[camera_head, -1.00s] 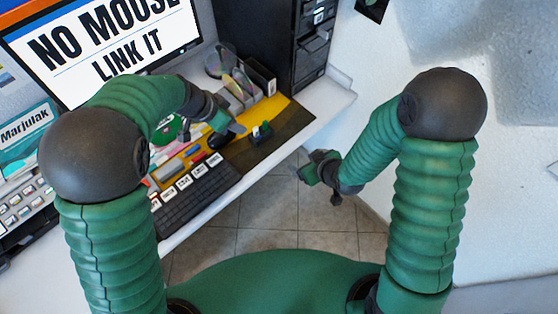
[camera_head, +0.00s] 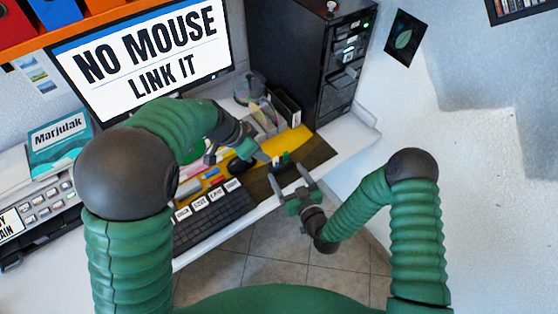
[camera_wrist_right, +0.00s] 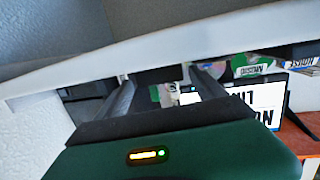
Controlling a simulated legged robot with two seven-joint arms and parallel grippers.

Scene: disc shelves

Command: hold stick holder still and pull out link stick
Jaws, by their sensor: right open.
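A small stick holder (camera_head: 283,160) with a green upright piece, which looks like the link stick, stands on the dark mat near the desk's front right edge. The two are too small to tell apart clearly. My left gripper (camera_head: 236,158) is above the desk just left of the holder, apart from it; its fingers look spread and empty. My right gripper (camera_head: 289,169) is open and empty in front of the holder, near the desk edge, its fingers pointing toward it.
A black keyboard (camera_head: 215,215) lies to the left of the holder. A clear pen organizer (camera_head: 262,115) and a black computer tower (camera_head: 305,70) stand behind it. A monitor (camera_head: 150,55) is at the back left. Open floor (camera_head: 280,255) lies in front of the desk.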

